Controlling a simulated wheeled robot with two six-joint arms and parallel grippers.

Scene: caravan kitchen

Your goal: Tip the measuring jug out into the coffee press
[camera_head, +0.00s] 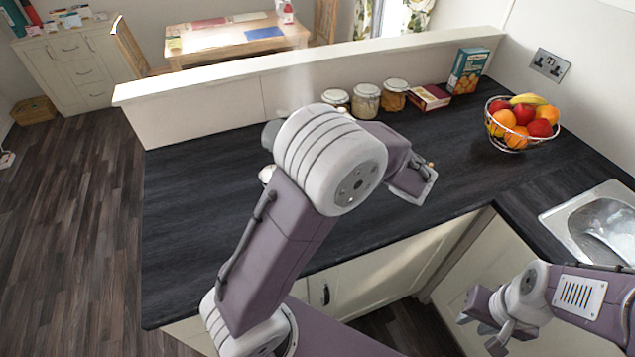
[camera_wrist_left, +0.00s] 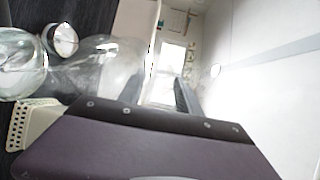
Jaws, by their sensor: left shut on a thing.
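My left gripper (camera_wrist_left: 160,92) shows in the left wrist view, shut on what looks like the clear measuring jug (camera_wrist_left: 108,62). The jug's see-through body is left of the fingers; its contents cannot be made out. Further left is another clear glass vessel (camera_wrist_left: 20,70), probably the coffee press, with a round shiny metal disc (camera_wrist_left: 62,40) beside it. In the head view my left arm hides its gripper and most of both vessels; only a small shiny bit (camera_head: 266,174) peeks out left of the arm. My right gripper (camera_head: 480,334) is empty at the lower right, its fingers apart.
Lidded jars (camera_head: 366,101), a red box (camera_head: 430,97) and a carton (camera_head: 467,71) stand along the counter's back ledge. A wire fruit bowl (camera_head: 521,124) stands at the right, with a sink (camera_head: 580,222) in front. The dark counter (camera_head: 195,215) is clear at left.

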